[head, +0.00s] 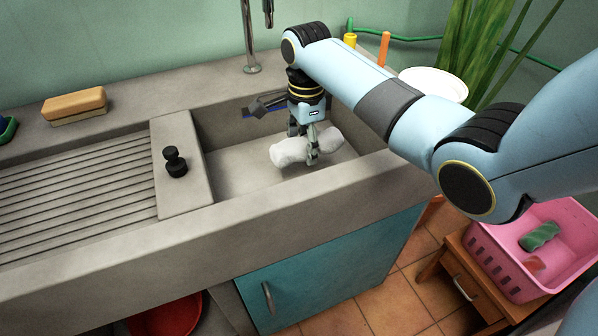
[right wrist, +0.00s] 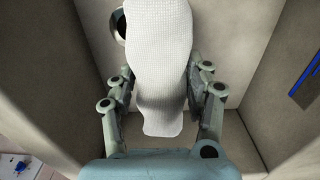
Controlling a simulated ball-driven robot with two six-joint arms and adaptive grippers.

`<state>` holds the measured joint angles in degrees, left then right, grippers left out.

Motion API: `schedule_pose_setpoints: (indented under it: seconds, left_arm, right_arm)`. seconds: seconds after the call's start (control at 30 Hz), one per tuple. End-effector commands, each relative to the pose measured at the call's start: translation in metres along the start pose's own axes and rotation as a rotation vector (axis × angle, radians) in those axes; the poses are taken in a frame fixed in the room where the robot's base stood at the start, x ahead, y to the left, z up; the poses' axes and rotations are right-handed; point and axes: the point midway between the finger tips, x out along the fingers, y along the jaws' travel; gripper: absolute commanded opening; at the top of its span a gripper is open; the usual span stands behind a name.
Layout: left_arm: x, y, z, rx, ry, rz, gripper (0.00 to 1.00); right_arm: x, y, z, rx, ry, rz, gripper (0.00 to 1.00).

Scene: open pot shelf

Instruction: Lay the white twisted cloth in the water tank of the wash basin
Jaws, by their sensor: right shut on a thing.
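The white twisted cloth (head: 291,152) is in the water tank of the wash basin (head: 230,176), inside its walls. My right gripper (head: 313,157) is shut on the cloth, reaching down from above. In the right wrist view the cloth (right wrist: 160,70) lies lengthwise between the two fingers of the gripper (right wrist: 163,85). I cannot tell whether the cloth touches the tank floor. The left gripper is not in view.
A dark stopper (head: 175,162) stands on the ledge left of the tank, beside the ribbed drainboard (head: 80,190). A sponge or brush (head: 74,106) lies at the back left. A faucet (head: 250,40) rises behind the tank. A pink basket (head: 520,250) stands at the lower right.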

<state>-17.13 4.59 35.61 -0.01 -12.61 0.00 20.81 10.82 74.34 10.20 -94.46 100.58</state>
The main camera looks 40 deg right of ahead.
Motion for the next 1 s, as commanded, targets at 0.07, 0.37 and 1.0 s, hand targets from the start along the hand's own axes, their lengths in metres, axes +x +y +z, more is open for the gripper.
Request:
schedule_pose_setpoints:
  seconds: [0.07, 0.37, 1.0]
  left_arm:
    - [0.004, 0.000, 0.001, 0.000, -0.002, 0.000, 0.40]
    - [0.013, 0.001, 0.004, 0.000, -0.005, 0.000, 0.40]
    - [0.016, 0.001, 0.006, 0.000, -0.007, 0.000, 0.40]
  right_arm:
    - [0.015, 0.000, 0.000, 0.000, 0.000, 0.001, 0.12]
    - [0.047, 0.000, 0.001, 0.000, 0.000, 0.002, 0.12]
    - [0.064, 0.000, 0.000, 0.000, 0.000, -0.001, 0.72]
